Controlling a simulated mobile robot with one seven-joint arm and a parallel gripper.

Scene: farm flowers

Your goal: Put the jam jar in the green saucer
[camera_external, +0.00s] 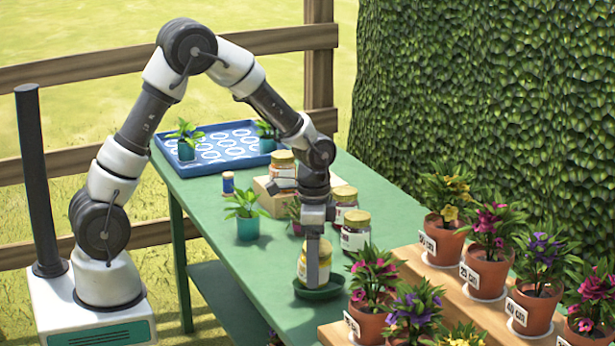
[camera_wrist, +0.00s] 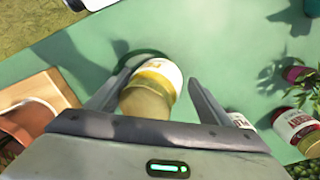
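The jam jar, with a gold lid and pale yellow label, shows in the external view (camera_external: 303,268) partly behind my gripper. In the wrist view the jar (camera_wrist: 160,75) stands between my fingers. The dark green saucer (camera_external: 325,292) is directly under it, and part of its rim (camera_wrist: 128,58) shows beyond the jar in the wrist view. The jar appears to stand in the saucer, but its base is mostly hidden. My gripper (camera_wrist: 158,76) is open around the jar, with a gap at the right finger and the left finger close to the lid.
Other jars (camera_external: 355,230) stand on the green table (camera_external: 275,265) behind my gripper. A seedling in a teal pot (camera_external: 246,228) is to the left. A blue tray (camera_external: 222,152) is at the far end. Flower pots on a wooden step (camera_external: 440,275) are close on the right.

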